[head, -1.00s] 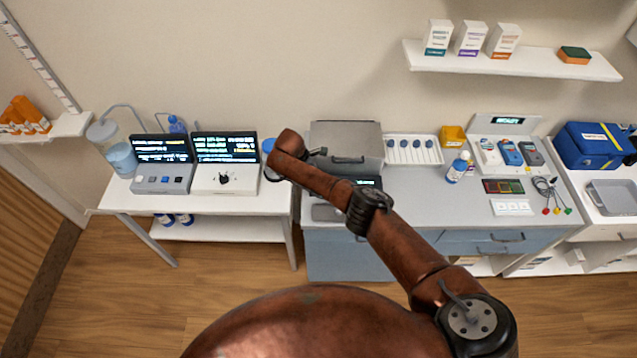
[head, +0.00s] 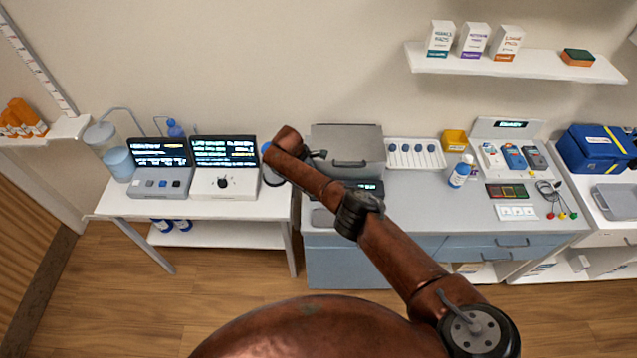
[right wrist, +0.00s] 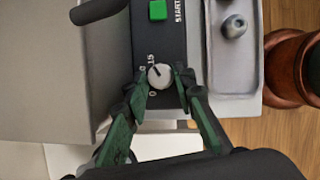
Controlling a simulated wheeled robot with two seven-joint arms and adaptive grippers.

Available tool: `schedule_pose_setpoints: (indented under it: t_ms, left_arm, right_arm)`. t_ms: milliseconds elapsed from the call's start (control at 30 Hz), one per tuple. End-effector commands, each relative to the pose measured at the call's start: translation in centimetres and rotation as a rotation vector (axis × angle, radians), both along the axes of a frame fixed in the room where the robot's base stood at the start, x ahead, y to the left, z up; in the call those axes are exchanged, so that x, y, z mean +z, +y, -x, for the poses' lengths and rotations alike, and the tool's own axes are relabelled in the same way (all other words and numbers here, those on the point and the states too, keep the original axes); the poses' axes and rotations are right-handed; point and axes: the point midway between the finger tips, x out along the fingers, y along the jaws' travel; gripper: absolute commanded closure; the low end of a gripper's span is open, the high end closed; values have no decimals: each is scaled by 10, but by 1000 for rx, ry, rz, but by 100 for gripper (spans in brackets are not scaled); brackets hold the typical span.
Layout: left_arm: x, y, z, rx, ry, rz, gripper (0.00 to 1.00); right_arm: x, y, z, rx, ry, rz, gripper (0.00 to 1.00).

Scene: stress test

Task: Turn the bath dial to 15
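The bath dial (right wrist: 160,76) is a small round pale knob on a black panel (right wrist: 158,40), with printed marks including 0 and 15 on its left side. Its pointer line faces up and left, close to the 15 mark. My right gripper (right wrist: 162,82) has one green-padded finger on each side of the knob, and both appear to touch it. A green START button (right wrist: 158,10) is above the dial. In the head view the lidded grey bath (head: 345,150) is at the back, partly behind my right arm, which hides the dial and gripper. My left gripper is not in view.
A metal knob or peg (right wrist: 234,26) stands in a pale tray right of the panel. Two devices with screens (head: 222,180) stand on the left table. A bottle (head: 460,170), meters and coloured leads are on the counter to the right.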

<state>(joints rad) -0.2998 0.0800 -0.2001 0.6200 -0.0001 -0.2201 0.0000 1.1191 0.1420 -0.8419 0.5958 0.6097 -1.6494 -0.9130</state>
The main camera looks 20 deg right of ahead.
Motion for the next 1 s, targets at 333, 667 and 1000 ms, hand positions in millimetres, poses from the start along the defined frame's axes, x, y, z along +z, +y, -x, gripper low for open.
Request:
schedule_pose_setpoints:
  t_ms: [333, 667, 1000]
  left_arm:
    - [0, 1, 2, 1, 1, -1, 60]
    - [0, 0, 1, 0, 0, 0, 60]
    - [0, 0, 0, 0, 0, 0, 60]
  right_arm:
    - [0, 1, 0, 1, 2, -2, 71]
    - [47, 21, -3, 3, -2, -4, 71]
    - [101, 43, -4, 2, -2, -2, 71]
